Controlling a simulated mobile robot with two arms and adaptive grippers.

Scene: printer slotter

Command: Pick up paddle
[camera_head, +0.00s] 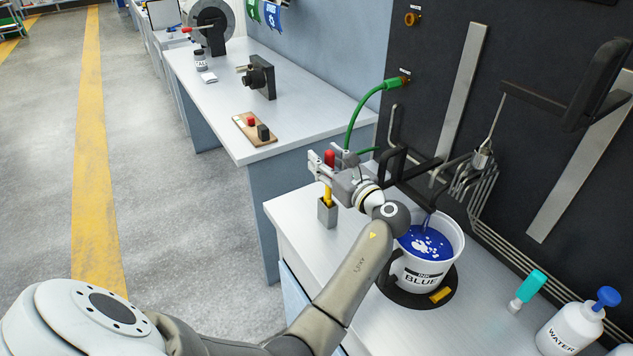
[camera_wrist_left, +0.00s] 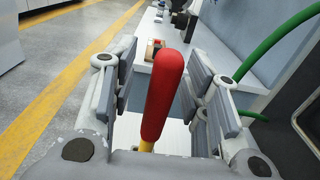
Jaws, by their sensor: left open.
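The paddle (camera_head: 327,193) stands upright in a small grey square holder (camera_head: 327,213) on the near counter. It has a yellow shaft and a red grip; its lower end is hidden in the holder. My left gripper (camera_head: 325,165) is at the height of the red grip. In the left wrist view the red grip (camera_wrist_left: 163,95) stands between the two open fingers, with a visible gap on each side. My right gripper is not in view.
A green hose (camera_head: 357,118) and black handles (camera_head: 395,150) are close behind the gripper. A water bottle (camera_head: 570,328) stands at the lower right.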

